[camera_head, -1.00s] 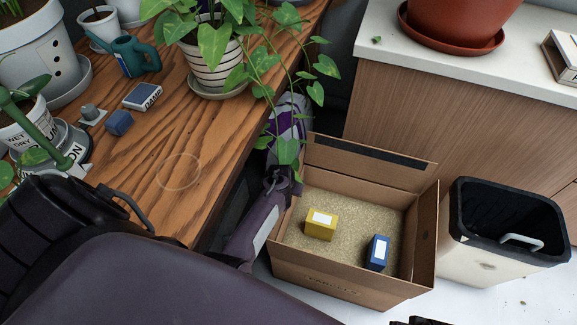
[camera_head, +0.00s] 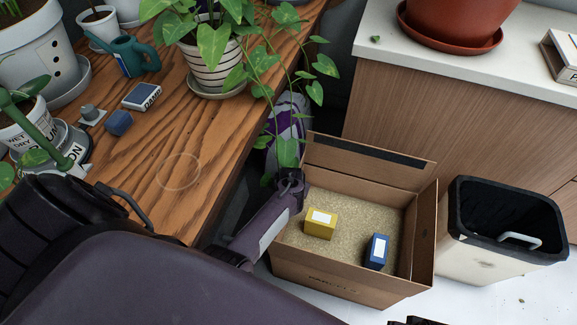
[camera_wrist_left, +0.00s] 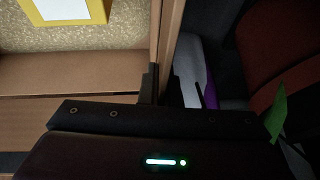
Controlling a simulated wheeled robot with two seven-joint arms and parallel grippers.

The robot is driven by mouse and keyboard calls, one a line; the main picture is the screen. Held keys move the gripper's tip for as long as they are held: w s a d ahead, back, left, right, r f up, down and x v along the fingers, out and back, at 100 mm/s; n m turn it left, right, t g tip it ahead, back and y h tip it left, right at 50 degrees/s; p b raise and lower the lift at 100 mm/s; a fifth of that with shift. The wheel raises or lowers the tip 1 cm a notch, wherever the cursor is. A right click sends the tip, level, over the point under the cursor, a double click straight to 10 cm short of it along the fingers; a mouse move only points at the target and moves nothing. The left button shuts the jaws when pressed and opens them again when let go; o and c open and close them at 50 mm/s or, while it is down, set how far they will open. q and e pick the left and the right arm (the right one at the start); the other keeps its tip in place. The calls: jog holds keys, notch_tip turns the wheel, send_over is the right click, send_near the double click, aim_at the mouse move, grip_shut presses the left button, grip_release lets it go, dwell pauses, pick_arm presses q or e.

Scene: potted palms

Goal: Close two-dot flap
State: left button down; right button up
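An open cardboard box (camera_head: 335,278) stands on the floor beside the wooden table. Its back flap (camera_head: 365,165) stands up with a dark strip along it. Its right flap (camera_head: 425,235) also stands up. I cannot make out two dots on any flap. My left gripper (camera_head: 291,180) is at the box's left rim, with its arm over that side, hiding part of it. In the left wrist view its fingers (camera_wrist_left: 148,84) look shut, close beside an upright cardboard edge (camera_wrist_left: 168,45). I cannot tell if they touch it. My right gripper is not identifiable.
A yellow block (camera_head: 320,230) and a blue block (camera_head: 377,258) lie on the box's grainy filling. A bin (camera_head: 500,250) stands right of the box. A trailing plant (camera_head: 286,150) hangs close to my left gripper. A grey and purple thing (camera_head: 290,108) stands behind it.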

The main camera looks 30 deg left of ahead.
pick_arm(q)
jog(key=shift+w+d+f+m+g+y+b, duration=0.15)
jog(key=shift+d+f+y+b, duration=0.25)
jog(key=shift+d, duration=0.45)
jog(key=shift+w+d+f+m+g+y+b, duration=0.1)
jog(key=shift+d+f+y+b, duration=0.25)
jog(key=shift+d, duration=0.5)
jog(key=shift+w+d+f+m+g+y+b, duration=0.15)
jog(key=shift+d+y+b, duration=0.15)
jog(key=shift+d+y, duration=0.4)
pick_arm(e)
notch_tip(320, 180, up, 6)
jog(key=shift+s+a+r, duration=0.2)
jog(key=shift+s, duration=0.15)
pick_arm(q)
jog(key=shift+d, duration=0.2)
jog(key=c, duration=1.6)
grip_release()
jog(key=shift+f, duration=0.15)
jog(key=shift+c, duration=0.2)
jog(key=shift+w+a, duration=0.1)
jog(key=shift+w, duration=0.05)
jog(key=shift+a+r, duration=0.1)
jog(key=shift+r, duration=0.1)
pick_arm(e)
jog(key=shift+r, duration=0.15)
